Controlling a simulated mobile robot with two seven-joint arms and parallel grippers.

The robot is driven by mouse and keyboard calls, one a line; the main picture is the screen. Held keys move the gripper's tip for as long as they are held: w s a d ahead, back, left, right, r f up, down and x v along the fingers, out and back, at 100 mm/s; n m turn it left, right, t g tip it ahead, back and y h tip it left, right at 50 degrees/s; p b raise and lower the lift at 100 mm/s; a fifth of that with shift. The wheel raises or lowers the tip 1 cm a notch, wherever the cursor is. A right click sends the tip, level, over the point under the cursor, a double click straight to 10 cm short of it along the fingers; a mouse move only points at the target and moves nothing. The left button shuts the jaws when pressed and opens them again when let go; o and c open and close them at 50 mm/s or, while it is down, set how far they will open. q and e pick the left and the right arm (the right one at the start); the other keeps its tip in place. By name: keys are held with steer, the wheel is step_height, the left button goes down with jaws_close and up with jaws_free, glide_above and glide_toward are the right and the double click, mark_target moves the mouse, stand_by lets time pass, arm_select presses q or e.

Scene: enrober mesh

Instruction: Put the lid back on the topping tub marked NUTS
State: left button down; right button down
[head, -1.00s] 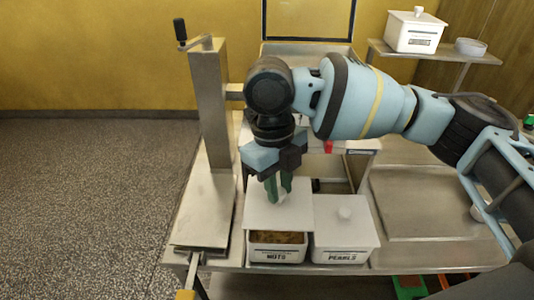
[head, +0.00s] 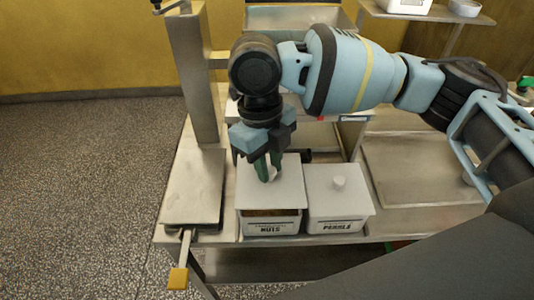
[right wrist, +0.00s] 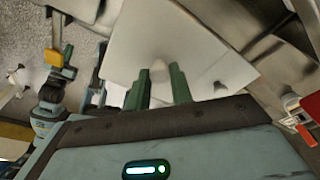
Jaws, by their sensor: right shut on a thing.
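The white tub marked NUTS (head: 270,228) stands on the steel table in the head view, with brown filling showing in a narrow gap under its lid's front edge. My right gripper (head: 268,177) is shut on the knob of the square white lid (head: 288,192), holding the lid over the tub. The lid looks roughly level and slightly raised at the front; whether its back edge touches the tub is hidden. In the right wrist view the green fingers (right wrist: 160,85) meet at the lid (right wrist: 140,40).
A lidded tub marked PEARLS (head: 337,225) stands close on the right. A steel stand with a post (head: 192,75) and a yellow-tipped lever (head: 178,278) is on the left. A flat steel tray (head: 415,170) lies to the right, and a white bowl (head: 465,8) sits on a back shelf.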

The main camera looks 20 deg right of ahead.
steer(key=shift+f, duration=1.55)
arm_select(q)
steer(key=shift+s+f, duration=0.45)
steer(key=shift+f, duration=0.2)
steer(key=shift+w+r, duration=0.5)
steer(key=shift+r, duration=0.1)
steer(key=shift+w+r+p, duration=0.35)
steer(key=shift+r+p, duration=0.05)
steer(key=shift+r, duration=0.1)
arm_select(e)
steer(key=shift+f, duration=0.15)
stand_by(1.0)
steer(key=c, duration=1.1)
jaws_free()
steer(key=shift+c, duration=0.2)
steer(key=shift+o, duration=0.4)
